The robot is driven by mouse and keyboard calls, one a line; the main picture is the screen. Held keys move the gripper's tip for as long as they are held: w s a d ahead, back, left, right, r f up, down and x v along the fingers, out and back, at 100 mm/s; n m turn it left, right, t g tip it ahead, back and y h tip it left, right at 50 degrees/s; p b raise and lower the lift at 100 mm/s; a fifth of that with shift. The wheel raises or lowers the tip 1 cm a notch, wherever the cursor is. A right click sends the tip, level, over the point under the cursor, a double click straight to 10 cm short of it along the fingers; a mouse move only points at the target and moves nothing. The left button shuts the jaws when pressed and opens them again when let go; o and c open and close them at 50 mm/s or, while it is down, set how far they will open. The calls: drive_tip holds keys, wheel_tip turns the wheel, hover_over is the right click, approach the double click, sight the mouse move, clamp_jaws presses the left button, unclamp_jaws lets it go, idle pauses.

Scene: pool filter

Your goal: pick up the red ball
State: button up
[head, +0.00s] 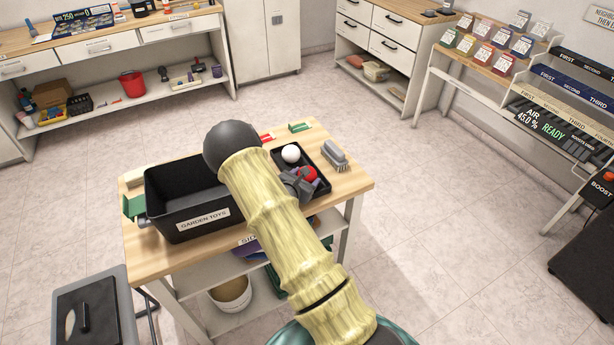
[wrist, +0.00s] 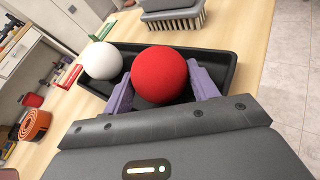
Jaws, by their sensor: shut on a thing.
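The red ball (wrist: 159,73) sits between the two purple fingers of my gripper (wrist: 162,90) in the wrist view, with a finger against each side. In the head view the red ball (head: 309,174) shows beside my gripper (head: 301,184), partly hidden by it. The ball is in or just above a shallow black tray (wrist: 222,58); I cannot tell whether it touches the tray floor. A white ball (head: 291,153) lies in the same tray, to the left of the red ball in the wrist view.
A black bin (head: 182,225) labelled "GARDEN TOYS" stands left of the tray on the wooden cart (head: 352,187). A grey brush (head: 336,158) lies right of the tray. Green and red small items (head: 299,127) lie behind it. Floor around the cart is mostly clear.

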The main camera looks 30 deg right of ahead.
drive_tip(key=shift+r, duration=0.15)
wheel_tip(320, 180, up, 10)
drive_tip(key=shift+f+b, duration=0.1)
drive_tip(key=shift+b, duration=0.3)
idle(1.8)
